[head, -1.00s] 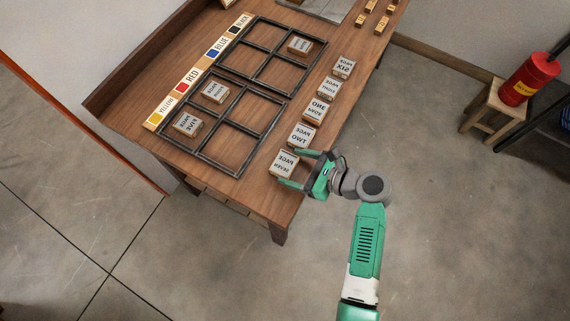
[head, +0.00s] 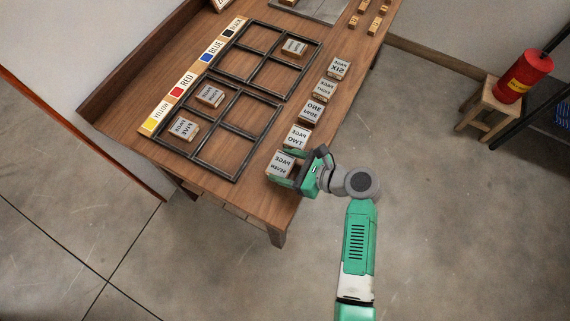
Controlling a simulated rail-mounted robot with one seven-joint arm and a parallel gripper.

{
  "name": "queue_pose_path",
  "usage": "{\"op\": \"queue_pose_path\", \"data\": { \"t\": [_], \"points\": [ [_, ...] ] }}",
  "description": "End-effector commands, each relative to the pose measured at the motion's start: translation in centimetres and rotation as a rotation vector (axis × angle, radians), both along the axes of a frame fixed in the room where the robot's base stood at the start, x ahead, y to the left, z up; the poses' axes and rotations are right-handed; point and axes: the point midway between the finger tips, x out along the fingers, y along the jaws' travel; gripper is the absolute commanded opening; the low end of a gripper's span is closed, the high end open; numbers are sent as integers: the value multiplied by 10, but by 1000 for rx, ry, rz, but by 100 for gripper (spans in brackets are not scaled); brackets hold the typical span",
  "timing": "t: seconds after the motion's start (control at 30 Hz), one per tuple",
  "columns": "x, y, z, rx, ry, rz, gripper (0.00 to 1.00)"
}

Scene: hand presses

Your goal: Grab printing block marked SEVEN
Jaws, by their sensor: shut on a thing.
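The printing block marked SEVEN (head: 280,165), in mirrored lettering, is at the front right corner of the wooden table, nearest me in the row of blocks. My gripper (head: 284,167) reaches in from the right with one green finger on the block's far side and one on its near side. It is shut on this block. I cannot tell whether the block rests on the table or is slightly raised.
The block marked TWO (head: 297,137) stands close behind my gripper, then ONE (head: 311,111) and others up to SIX (head: 338,68). A black metal frame (head: 236,147) holding blocks lies to the left.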

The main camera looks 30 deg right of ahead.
Motion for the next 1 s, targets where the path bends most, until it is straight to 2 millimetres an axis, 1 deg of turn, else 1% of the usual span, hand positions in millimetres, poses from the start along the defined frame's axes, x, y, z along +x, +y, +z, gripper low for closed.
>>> {"op": "queue_pose_path", "data": {
  "t": [0.03,0.17,0.23,0.37,0.6,0.7,0.83,1.0],
  "points": [
    [0,0,11,-1,-2,1,39],
    [1,0,31,-1,-2,1,39],
    [-13,2,29,3,2,-2,39],
    [-43,6,33,3,2,-2,39],
    [-111,15,39,2,3,-2,39],
    [-133,18,40,2,1,-2,39],
    [-151,20,40,1,1,-2,39],
    [-159,21,40,0,0,0,39]
  ]
}}
